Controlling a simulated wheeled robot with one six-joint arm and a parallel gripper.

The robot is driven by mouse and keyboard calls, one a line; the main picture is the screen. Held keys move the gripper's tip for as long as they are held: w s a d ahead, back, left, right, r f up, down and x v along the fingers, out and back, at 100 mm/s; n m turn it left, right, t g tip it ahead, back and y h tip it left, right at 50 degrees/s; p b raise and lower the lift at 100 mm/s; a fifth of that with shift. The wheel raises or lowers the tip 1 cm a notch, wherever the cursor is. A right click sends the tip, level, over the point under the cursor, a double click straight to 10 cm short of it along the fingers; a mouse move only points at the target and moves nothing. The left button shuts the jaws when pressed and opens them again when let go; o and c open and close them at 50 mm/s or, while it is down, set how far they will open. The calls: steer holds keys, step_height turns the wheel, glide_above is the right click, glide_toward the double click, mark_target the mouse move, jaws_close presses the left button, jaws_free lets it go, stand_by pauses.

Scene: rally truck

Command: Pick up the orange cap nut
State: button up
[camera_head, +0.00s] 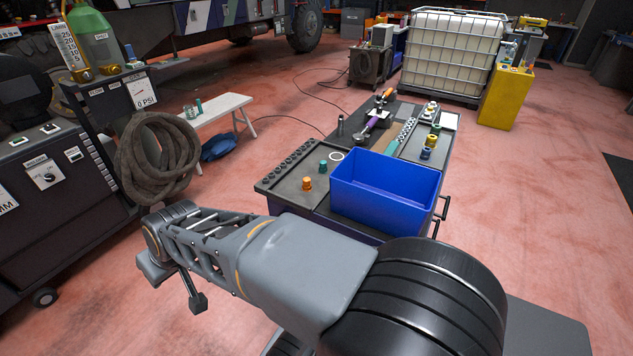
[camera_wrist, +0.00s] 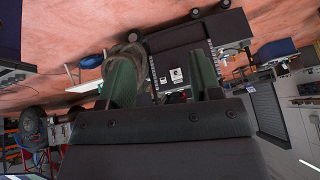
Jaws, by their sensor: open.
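The orange cap nut (camera_head: 307,184) stands on the dark top of the tool cart (camera_head: 275,180), near its left front corner, left of a blue bin. A teal cap nut (camera_head: 323,166) stands just behind it, and a pale ring (camera_head: 337,156) lies farther back. My gripper is open in the wrist view (camera_wrist: 163,80), with two green fingers apart and nothing between them. The wrist view looks away from the cart top, and the orange cap nut does not show there. In the head view my arm reaches left, in front of the cart and apart from the nut.
The blue bin (camera_head: 385,195) stands tall on the cart's right front, close to the nuts. A row of dark sockets (camera_head: 288,163) lines the cart's left edge. A control cabinet (camera_head: 60,190) with a coiled hose (camera_head: 157,158) stands left. A white bench (camera_head: 215,108) is behind.

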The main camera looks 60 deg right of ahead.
steer(key=w+d+m+t+h, duration=0.2)
steer(key=w+d+m+t, duration=0.15)
steer(key=w+d, duration=0.5)
steer(key=m+g+h, duration=0.9)
steer(key=m+h, duration=0.4)
glide_toward(306, 180)
steer(key=d, duration=0.2)
steer(key=d+p, duration=0.1)
steer(key=shift+w+d+f+m+g, duration=0.25)
steer(key=shift+f+g, duration=0.05)
steer(key=shift+g, duration=0.05)
steer(key=shift+f+p+x, duration=0.1)
steer(key=shift+p+x, duration=0.2)
steer(key=shift+x, duration=1.3)
steer(key=shift+f+p+x, duration=0.15)
steer(key=shift+p+x, duration=0.1)
steer(key=shift+x, duration=1.35)
steer(key=shift+a, duration=0.1)
steer(key=shift+c, duration=0.2)
